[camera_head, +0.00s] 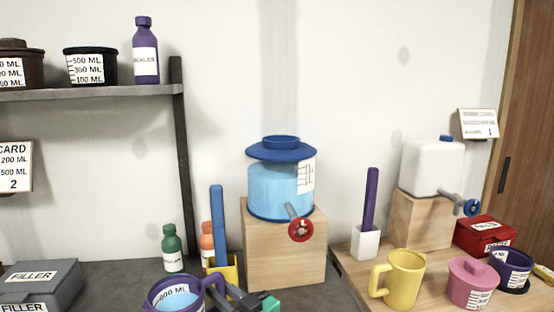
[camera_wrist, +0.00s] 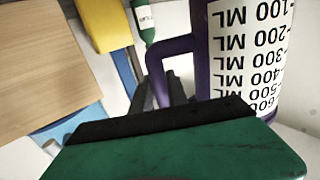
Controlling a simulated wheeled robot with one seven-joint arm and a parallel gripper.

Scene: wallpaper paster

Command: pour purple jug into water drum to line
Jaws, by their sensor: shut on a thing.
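The purple jug (camera_head: 160,298) is at the bottom of the head view, with light blue liquid inside and a white ML scale on its side. My gripper (camera_head: 232,292) is shut on the jug's handle. In the wrist view the gripper (camera_wrist: 168,95) closes around the purple handle (camera_wrist: 160,62), with the jug's scale (camera_wrist: 250,55) at the right. The water drum (camera_head: 278,190) is light blue with a dark blue funnel-like top (camera_head: 281,148), a white line label (camera_head: 306,175) and a red-wheeled tap (camera_head: 300,229). It stands on a wooden block (camera_head: 285,258), behind and right of the jug.
A yellow holder with a blue stick (camera_head: 217,225), a green bottle (camera_head: 172,248) and an orange bottle (camera_head: 206,243) stand behind the jug. Grey filler boxes (camera_head: 40,285) lie left. A yellow mug (camera_head: 398,278) and pink pot (camera_head: 472,283) stand right. A shelf (camera_head: 100,93) is upper left.

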